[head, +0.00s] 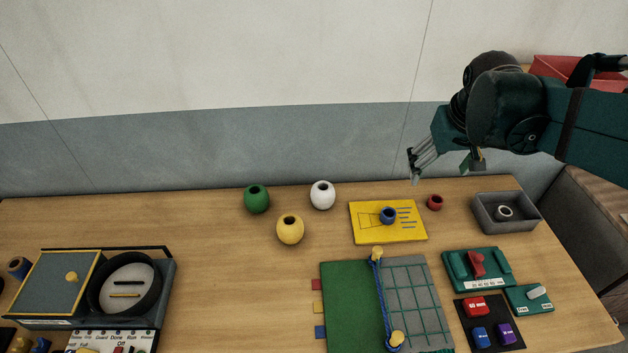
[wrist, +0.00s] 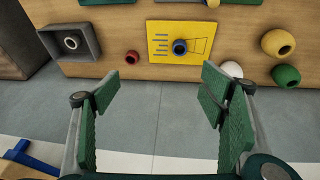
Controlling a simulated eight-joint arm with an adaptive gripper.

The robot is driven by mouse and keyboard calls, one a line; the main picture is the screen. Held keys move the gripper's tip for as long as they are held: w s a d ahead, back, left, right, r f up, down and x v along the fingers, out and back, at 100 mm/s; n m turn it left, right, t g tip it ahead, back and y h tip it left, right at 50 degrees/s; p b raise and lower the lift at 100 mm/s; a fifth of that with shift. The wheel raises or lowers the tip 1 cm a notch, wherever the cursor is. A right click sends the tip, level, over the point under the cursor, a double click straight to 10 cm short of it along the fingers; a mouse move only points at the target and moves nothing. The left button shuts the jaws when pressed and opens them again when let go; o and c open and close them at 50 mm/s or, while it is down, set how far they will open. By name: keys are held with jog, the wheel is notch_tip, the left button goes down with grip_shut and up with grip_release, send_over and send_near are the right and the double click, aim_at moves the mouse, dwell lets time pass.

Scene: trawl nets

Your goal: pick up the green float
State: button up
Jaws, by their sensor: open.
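The green float (head: 257,199) is a round ball with a dark hole in its top. It stands on the table's back part, left of the white float (head: 323,195) and behind the yellow float (head: 290,229). In the wrist view the green float (wrist: 286,76) is at the right edge, beside the yellow float (wrist: 278,43) and a partly hidden white float (wrist: 232,70). My gripper (head: 415,166) is raised above the back right of the table, well right of the green float. Its fingers (wrist: 160,85) are wide apart with nothing between them.
A yellow card (head: 410,232) with a blue ring (head: 388,215) lies right of the floats. A small red ring (head: 435,202) and a grey bin (head: 520,222) are further right. A green and grey mat (head: 345,300) lies in front. The table left of the green float is clear.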

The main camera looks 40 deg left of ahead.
jog(key=a+f+n, duration=0.2)
jog(key=a+f, duration=0.1)
jog(key=a, duration=1)
jog(key=n+g+h, duration=0.1)
jog(key=n+g, duration=0.1)
jog(key=n, duration=0.2)
send_over(253, 191)
jog(key=w+d, duration=1)
jog(key=d, duration=0.1)
notch_tip(253, 191, down, 13)
jog(key=s+a+f, duration=0.3)
jog(key=s+a+f+n, duration=0.1)
jog(key=s+a+f, duration=0.2)
jog(key=s+a, duration=0.1)
jog(key=s+a+f+n+h, duration=0.1)
jog(key=s+a+f, duration=0.2)
jog(key=a, duration=0.1)
jog(key=shift+s, duration=0.15)
jog(key=shift+f, duration=0.1)
jog(key=shift+f, duration=1.2)
jog(key=shift+f, duration=0.1)
